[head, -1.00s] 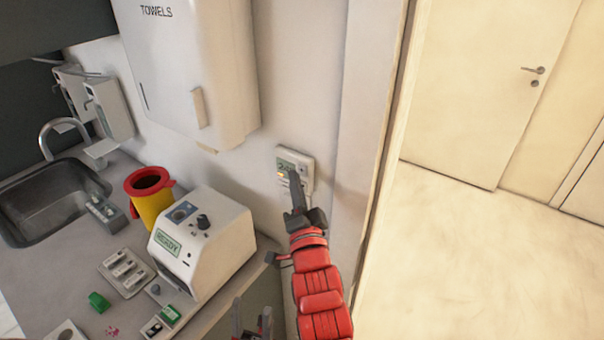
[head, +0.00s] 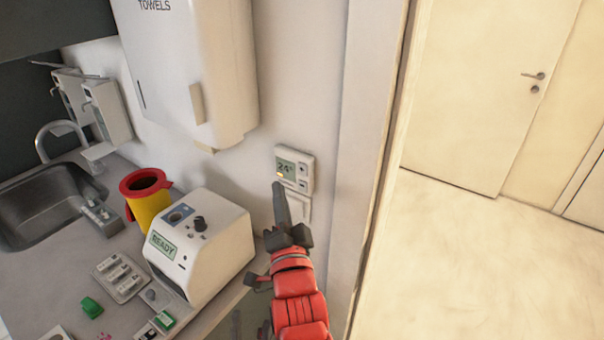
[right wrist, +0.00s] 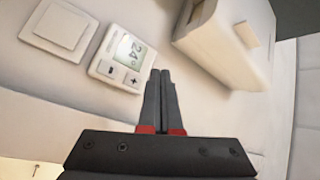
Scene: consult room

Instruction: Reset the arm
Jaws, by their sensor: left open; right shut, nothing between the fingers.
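My right gripper (head: 279,187) is shut and empty, on the red arm reaching up in front of the wall. Its fingertips are just below and left of the white thermostat (head: 304,171), whose screen reads 24°. In the right wrist view, the closed fingers (right wrist: 161,72) point up, with the thermostat (right wrist: 110,68) to their left and its plus and minus buttons in sight. I cannot tell the exact gap to the wall.
A white wall switch (head: 304,206) sits below the thermostat, partly behind my fingers. A towel dispenser (head: 190,75) hangs at upper left. The counter holds a white READY device (head: 208,250), a yellow-and-red bin (head: 148,205) and a sink (head: 40,205). Open floor (head: 480,250) lies right.

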